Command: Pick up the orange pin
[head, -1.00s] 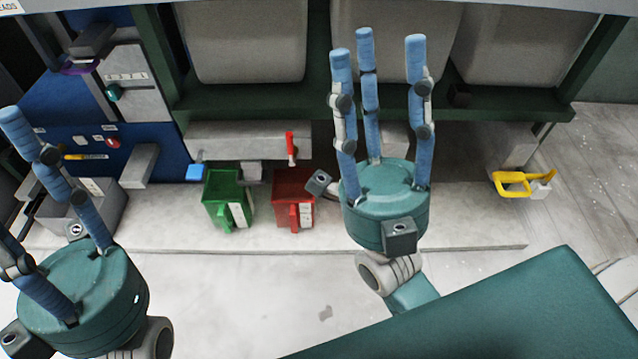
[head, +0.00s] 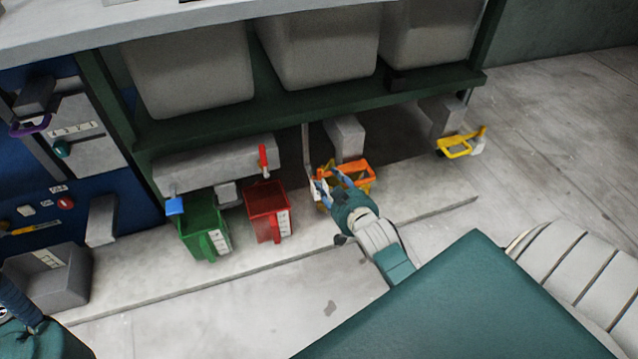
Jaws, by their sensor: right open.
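An orange, frame-like piece (head: 358,170) is low under the shelf, right of the red bin. I cannot tell whether it is the orange pin or the rim of a bin; no separate orange pin is clear. My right gripper (head: 327,181) is open, its blue fingers reaching down and away from me at the left side of that piece. The fingers overlap part of it in view, and I cannot tell whether they touch it. My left gripper (head: 30,322) is only partly in view at the bottom left corner, and its fingertips are not clear.
A red bin (head: 261,217) and a green bin (head: 197,230) stand to the left, with red and blue handles above. A yellow handle (head: 458,146) sticks out at the right. Large grey bins (head: 190,75) fill the shelf above. The front floor is clear.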

